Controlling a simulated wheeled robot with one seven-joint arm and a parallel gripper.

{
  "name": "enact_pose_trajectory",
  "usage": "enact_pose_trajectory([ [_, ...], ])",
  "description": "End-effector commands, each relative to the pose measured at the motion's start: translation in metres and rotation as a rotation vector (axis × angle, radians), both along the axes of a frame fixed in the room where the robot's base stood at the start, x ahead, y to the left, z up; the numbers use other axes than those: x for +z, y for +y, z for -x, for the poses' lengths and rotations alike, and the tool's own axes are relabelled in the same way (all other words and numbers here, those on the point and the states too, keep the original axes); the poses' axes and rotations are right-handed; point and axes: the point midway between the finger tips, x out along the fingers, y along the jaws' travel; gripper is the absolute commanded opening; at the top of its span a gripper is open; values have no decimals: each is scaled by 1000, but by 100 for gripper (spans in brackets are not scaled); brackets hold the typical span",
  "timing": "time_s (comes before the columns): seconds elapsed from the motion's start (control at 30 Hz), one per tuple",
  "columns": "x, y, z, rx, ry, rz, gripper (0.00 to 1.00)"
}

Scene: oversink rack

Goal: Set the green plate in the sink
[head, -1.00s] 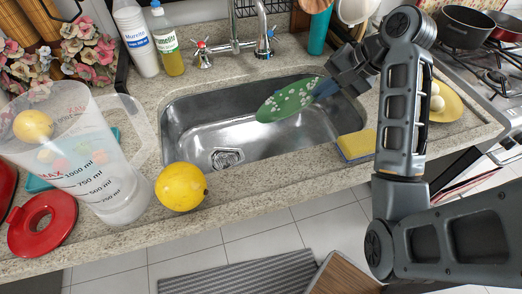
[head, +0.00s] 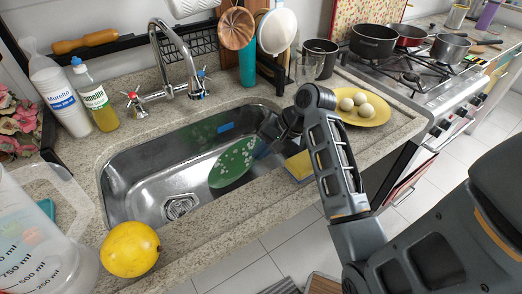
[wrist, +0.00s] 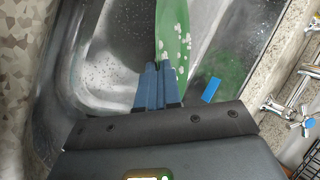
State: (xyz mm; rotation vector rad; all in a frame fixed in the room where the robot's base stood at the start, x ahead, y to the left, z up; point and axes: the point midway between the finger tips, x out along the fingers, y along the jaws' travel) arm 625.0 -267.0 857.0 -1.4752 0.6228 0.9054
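The green plate (head: 232,163) with white flower spots is tilted steeply, inside the outline of the steel sink (head: 140,178) at its right half. My gripper (head: 266,150) is at the plate's right edge, low over the sink. In the wrist view, the blue fingertips (wrist: 158,68) are closed on the edge of the plate (wrist: 172,32). A green and blue reflection shows on the sink wall. I cannot tell whether the plate touches the sink bottom.
A yellow sponge (head: 299,166) lies on the sink's right front edge. The faucet (head: 178,65) stands behind the sink. A yellow fruit (head: 130,250) and a clear measuring jug (head: 40,235) are at front left. A yellow plate (head: 372,112) with pale balls sits at right.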

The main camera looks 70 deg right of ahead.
Motion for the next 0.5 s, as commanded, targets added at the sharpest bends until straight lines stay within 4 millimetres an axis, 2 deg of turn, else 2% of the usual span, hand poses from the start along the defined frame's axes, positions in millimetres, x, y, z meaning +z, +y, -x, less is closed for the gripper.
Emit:
enact_pose_trajectory([
  [0.1,1,0,0,0,-1,1,0],
  [0.4,1,0,0,0,0,0,30],
  [0.5,1,0,0,0,0,0,30],
])
